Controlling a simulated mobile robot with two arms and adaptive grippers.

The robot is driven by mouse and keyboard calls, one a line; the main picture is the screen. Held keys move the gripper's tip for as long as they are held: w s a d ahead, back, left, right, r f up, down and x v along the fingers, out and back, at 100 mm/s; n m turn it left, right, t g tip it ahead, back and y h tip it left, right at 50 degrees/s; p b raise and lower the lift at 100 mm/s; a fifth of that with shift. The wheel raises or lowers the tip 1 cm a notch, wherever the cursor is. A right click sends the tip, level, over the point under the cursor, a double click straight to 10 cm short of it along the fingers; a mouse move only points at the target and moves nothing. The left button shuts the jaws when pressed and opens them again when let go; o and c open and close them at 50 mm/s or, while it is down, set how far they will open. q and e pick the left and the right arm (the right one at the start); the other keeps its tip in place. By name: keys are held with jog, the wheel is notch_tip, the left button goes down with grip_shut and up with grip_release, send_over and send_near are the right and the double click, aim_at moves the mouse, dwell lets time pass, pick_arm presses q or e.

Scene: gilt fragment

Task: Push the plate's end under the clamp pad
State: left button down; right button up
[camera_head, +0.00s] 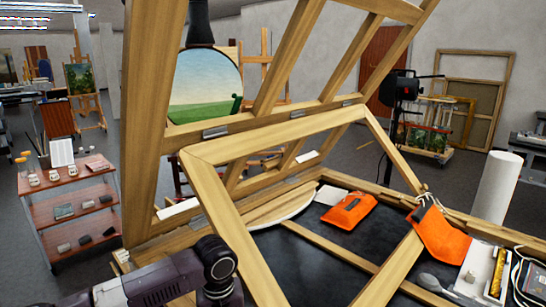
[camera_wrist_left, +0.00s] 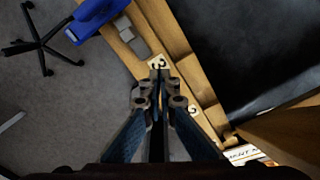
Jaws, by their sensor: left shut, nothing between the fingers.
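In the left wrist view my left gripper (camera_wrist_left: 157,80) is shut and empty, its tips over a wooden rail (camera_wrist_left: 207,97). A small pale tag marked 3 (camera_wrist_left: 157,62) is just beyond the fingertips; I cannot tell whether they touch. Another pale tag (camera_wrist_left: 193,111) lies further along the rail. A grey block-like piece (camera_wrist_left: 140,37) sits on the rail ahead. I cannot tell which piece is the plate or the clamp pad. In the head view my left arm enters from below left; its fingers are hidden. My right gripper is in neither view.
A tilted wooden frame (camera_head: 211,197) stands close in front of my left arm. Orange pouches (camera_head: 349,211) and a white tray (camera_head: 484,273) are on the right. A blue object (camera_wrist_left: 97,12) is beside the rail. Dark surface (camera_head: 370,237) lies partly clear; a shelf cart (camera_head: 72,190) stands left.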

pick_arm(q)
jog(key=shift+f+b, duration=0.45)
jog(key=shift+f, duration=1.05)
jog(key=shift+r+p, duration=0.15)
jog(key=shift+p, duration=0.35)
jog(key=shift+w+a, duration=0.75)
jog(key=shift+a, duration=0.15)
dwell(0.4)
jog(key=shift+s, duration=0.1)
jog(key=shift+s+d+p, duration=0.2)
jog(key=shift+d+p, duration=0.1)
jog(key=shift+p, duration=0.2)
notch_tip(320, 180, up, 9)
jog(key=p, duration=0.9)
